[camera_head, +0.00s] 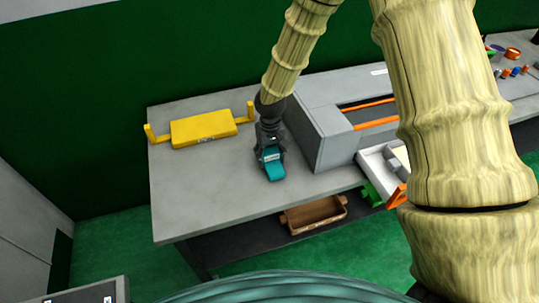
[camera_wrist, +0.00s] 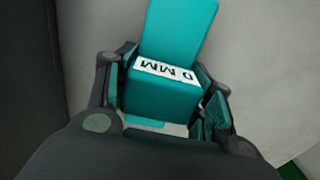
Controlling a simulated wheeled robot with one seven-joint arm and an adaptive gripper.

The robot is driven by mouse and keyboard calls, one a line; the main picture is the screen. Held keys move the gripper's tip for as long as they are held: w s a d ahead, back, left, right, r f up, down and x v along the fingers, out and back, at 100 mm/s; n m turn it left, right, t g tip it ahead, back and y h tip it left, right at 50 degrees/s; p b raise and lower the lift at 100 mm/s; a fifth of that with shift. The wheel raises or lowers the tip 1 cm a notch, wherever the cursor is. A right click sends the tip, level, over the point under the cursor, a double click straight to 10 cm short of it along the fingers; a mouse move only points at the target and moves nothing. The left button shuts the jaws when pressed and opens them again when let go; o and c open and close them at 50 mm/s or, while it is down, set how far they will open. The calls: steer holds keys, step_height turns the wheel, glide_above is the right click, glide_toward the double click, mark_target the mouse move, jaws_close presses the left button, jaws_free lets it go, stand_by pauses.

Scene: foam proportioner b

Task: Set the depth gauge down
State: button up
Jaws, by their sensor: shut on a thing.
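In the head view my gripper (camera_head: 269,150) points down over the grey table (camera_head: 210,195), left of the grey machine. The gauge (camera_head: 273,170) shows below the fingers, its tongue toward the table's front edge. I cannot tell whether the gauge touches the tabletop.
A yellow fixture (camera_head: 203,129) with two upright ends lies at the back left. The grey machine (camera_head: 310,130) with orange strips stands close on the right. A white tray (camera_head: 377,170) is at the front right. A brown bin (camera_head: 313,214) sits below. The left tabletop is clear.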

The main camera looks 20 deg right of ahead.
mark_target(270, 149)
steer(key=shift+f, duration=0.15)
steer(key=o, duration=1.2)
steer(key=shift+o, duration=0.2)
step_height(270, 149, up, 12)
steer(key=shift+r+b, duration=0.2)
steer(key=shift+b, duration=0.2)
